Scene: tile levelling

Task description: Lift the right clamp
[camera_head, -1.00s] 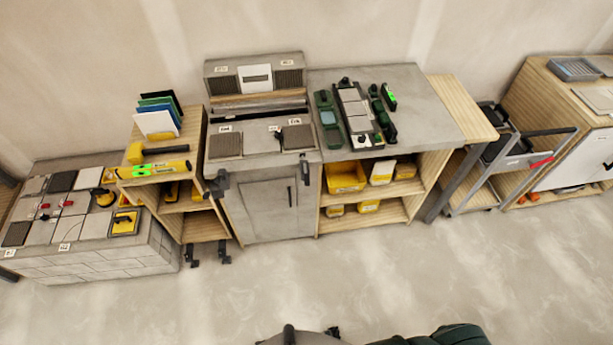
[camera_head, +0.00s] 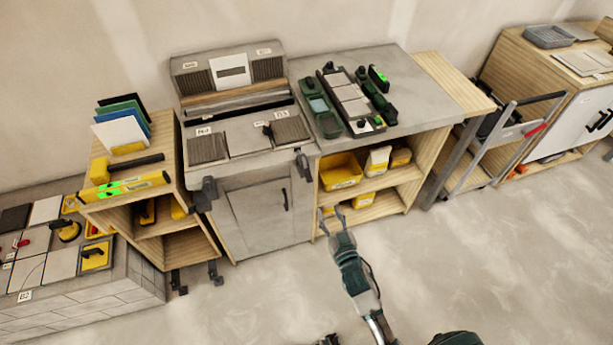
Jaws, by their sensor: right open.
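The right clamp (camera_head: 303,167) is a small dark clamp at the front right edge of the grey bench top. A second dark clamp (camera_head: 207,192) hangs at the front left edge. My right gripper (camera_head: 333,213) reaches up from the bottom, open and empty, its two fingers apart. In the picture it is below and a little right of the right clamp, clearly apart from it, in front of the lower shelf. My left gripper does not show clearly.
The grey cabinet (camera_head: 255,213) stands under the bench top. Green tools and a tile jig (camera_head: 352,100) lie on the counter. A wooden shelf (camera_head: 177,205) stands left, a cart (camera_head: 500,150) right. The floor in front is clear.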

